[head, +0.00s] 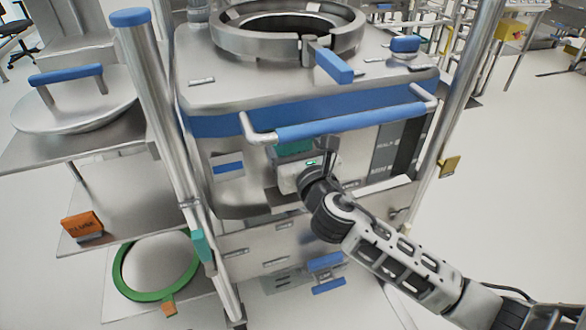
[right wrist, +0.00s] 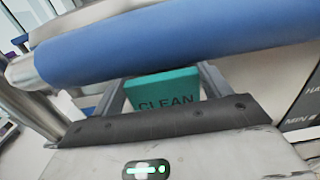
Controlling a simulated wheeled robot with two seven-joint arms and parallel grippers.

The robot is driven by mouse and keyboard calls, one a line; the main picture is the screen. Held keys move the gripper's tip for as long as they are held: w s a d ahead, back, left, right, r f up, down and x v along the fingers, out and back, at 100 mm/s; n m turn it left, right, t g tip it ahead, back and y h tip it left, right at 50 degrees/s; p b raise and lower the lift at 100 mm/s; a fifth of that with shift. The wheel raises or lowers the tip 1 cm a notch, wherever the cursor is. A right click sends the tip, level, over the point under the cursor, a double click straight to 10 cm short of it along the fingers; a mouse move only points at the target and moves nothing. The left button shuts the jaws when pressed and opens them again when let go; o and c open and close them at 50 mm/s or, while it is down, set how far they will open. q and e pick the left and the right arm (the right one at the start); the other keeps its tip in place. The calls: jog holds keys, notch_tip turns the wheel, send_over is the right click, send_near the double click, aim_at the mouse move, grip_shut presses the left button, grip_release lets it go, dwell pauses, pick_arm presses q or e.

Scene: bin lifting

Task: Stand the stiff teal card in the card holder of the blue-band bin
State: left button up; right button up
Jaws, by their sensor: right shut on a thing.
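The blue-band bin (head: 225,122) is a large steel vessel with a blue stripe around it and a blue handle bar (head: 350,121) across its front. My right gripper (head: 296,158) is at the bin's front, just below the bar. It is shut on the teal card (head: 293,147). In the right wrist view the card (right wrist: 165,88) shows the word CLEAN between the two fingers, partly behind the blue bar. A small plate with a blue strip (head: 228,167) is on the bin's front, left of the gripper. I cannot make out the card holder for certain. My left gripper is not in view.
Steel posts (head: 160,90) flank the bin. An orange block (head: 82,226) sits on a shelf at left, above a green ring (head: 125,285). A round lid with a blue handle (head: 75,98) lies at the upper left.

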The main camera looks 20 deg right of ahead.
notch_tip(320, 180, down, 2)
jog(key=shift+s+f, duration=0.1)
jog(key=shift+s, duration=0.05)
notch_tip(320, 180, down, 4)
jog(key=shift+b, duration=1.15)
jog(key=shift+f, duration=0.3)
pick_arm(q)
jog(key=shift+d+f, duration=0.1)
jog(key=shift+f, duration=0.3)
pick_arm(e)
jog(key=shift+f, duration=0.2)
jog(key=o, duration=1.4)
jog(key=shift+c, duration=0.2)
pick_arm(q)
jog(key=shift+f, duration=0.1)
